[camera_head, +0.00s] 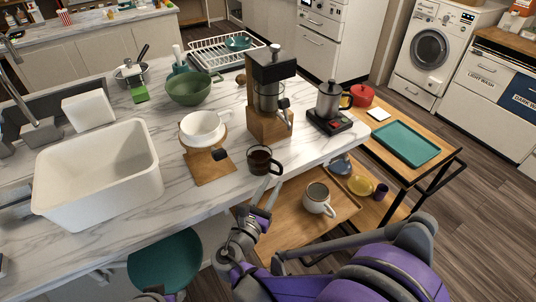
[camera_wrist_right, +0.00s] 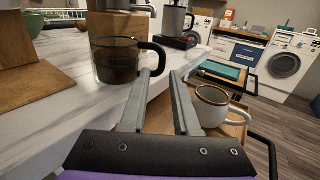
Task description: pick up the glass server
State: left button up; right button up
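The glass server (camera_head: 262,161) stands upright on the marble counter near its front edge, with dark liquid in it. In the right wrist view the glass server (camera_wrist_right: 116,64) is at upper left, its black handle curving toward my gripper. My right gripper (camera_head: 270,190) is open and empty, just in front of the server on its handle side. In the wrist view my right gripper (camera_wrist_right: 161,76) has its two fingers apart, with the handle just beyond and roughly between the tips. Whether they touch it I cannot tell. My left gripper is not clearly in view.
A white dripper (camera_head: 203,128) on a wooden stand is left of the server, and a coffee grinder (camera_head: 270,90) stands behind it. A kettle (camera_head: 330,100) is to the right. A white mug (camera_head: 318,200) sits on the lower wooden cart beside my right arm.

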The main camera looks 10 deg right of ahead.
jog(key=p+x, duration=0.2)
jog(key=x, duration=0.8)
jog(key=shift+d+r, duration=0.1)
jog(key=shift+d, duration=0.1)
grip_shut()
dwell(1.1)
